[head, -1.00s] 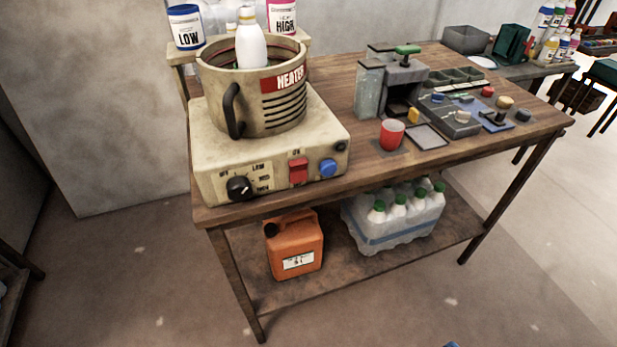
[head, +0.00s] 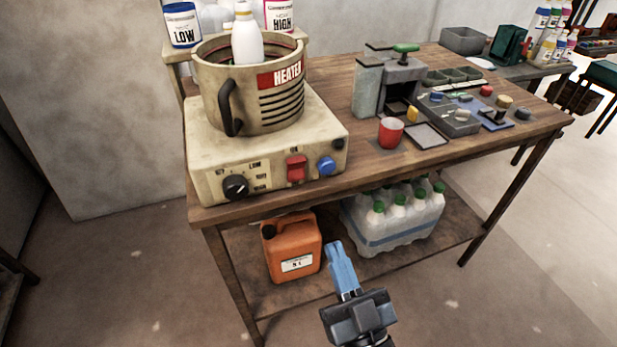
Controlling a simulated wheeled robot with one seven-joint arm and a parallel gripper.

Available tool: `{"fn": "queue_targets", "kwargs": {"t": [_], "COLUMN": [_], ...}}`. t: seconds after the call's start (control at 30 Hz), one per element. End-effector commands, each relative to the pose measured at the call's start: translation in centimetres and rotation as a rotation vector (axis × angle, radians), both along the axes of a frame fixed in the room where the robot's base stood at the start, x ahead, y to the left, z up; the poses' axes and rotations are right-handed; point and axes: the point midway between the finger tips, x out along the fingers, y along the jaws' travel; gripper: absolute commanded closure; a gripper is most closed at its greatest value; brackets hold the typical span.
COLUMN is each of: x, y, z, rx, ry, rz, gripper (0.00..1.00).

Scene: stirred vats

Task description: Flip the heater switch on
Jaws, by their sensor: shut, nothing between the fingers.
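The heater (head: 255,88) is a cream pot on a cream control box (head: 215,190), at the left end of the wooden table. A white bottle (head: 250,38) stands in the pot. The red heater switch (head: 297,168) is on the box's front face, between a black dial (head: 236,187) and a blue button (head: 326,165). The word above the switch is too small to read surely, and I cannot tell the switch's position. My gripper (head: 336,247), with blue fingers, is shut and empty. It appears below the switch and slightly right, apart from it, in front of the lower shelf.
The table (head: 390,170) carries a red cup (head: 391,132), a grey press-like device (head: 402,80) and a panel with knobs (head: 450,118). The lower shelf holds an orange canister (head: 292,247) and a pack of bottles (head: 395,220). Floor in front is clear.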

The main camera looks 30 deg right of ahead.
Motion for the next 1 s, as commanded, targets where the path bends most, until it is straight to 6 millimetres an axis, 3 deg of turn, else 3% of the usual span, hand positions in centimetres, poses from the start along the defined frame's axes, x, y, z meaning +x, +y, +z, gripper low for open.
{"fn": "queue_targets", "kwargs": {"t": [0.47, 0.67, 1.0], "x": [0.6, 3.1, 9.0], "y": [0.0, -0.4, -1.4], "z": [0.3, 1.6, 4.4], "rx": [0.000, 0.000, 0.001], "ry": [-0.003, -0.005, -0.004], "rz": [-0.002, -0.002, 0.000], "gripper": [1.00, 1.00, 1.00]}}
